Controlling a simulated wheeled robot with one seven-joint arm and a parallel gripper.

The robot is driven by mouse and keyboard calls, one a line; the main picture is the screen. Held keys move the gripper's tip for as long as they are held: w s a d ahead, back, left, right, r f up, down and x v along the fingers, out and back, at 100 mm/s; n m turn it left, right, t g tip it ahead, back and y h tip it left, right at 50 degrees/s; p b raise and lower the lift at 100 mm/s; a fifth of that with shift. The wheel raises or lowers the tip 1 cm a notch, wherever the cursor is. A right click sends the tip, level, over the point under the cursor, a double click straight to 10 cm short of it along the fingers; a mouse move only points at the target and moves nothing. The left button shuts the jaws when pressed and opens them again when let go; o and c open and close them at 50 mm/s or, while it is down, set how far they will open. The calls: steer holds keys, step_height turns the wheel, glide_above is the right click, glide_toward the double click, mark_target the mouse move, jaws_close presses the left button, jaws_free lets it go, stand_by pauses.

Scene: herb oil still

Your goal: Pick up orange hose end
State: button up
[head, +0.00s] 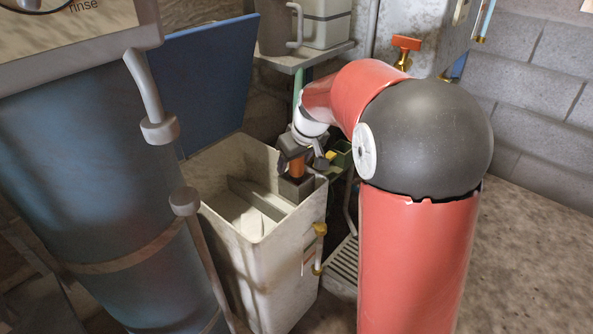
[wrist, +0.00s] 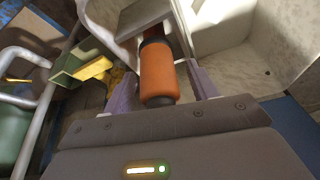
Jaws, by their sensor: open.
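The orange hose end (wrist: 158,72) is a short orange cylinder with dark bands. In the wrist view it stands between the two fingers of my gripper (wrist: 162,86), which are open with a gap visible on each side. In the head view the orange hose end (head: 298,169) shows as a small orange patch below my gripper (head: 296,160), at the inner right corner of the white bin. A dark grey block (head: 295,188) sits just under it. The fingers are partly hidden in the head view.
The white bin (head: 265,275) has an open top and an inner divider. A blue panel (head: 205,75) stands behind it, and a large blue drum (head: 95,190) is on the left. A yellow-handled fitting (wrist: 92,70) lies left of the fingers in the wrist view.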

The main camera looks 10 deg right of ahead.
steer(key=c, duration=1.2)
steer(key=shift+r, duration=0.1)
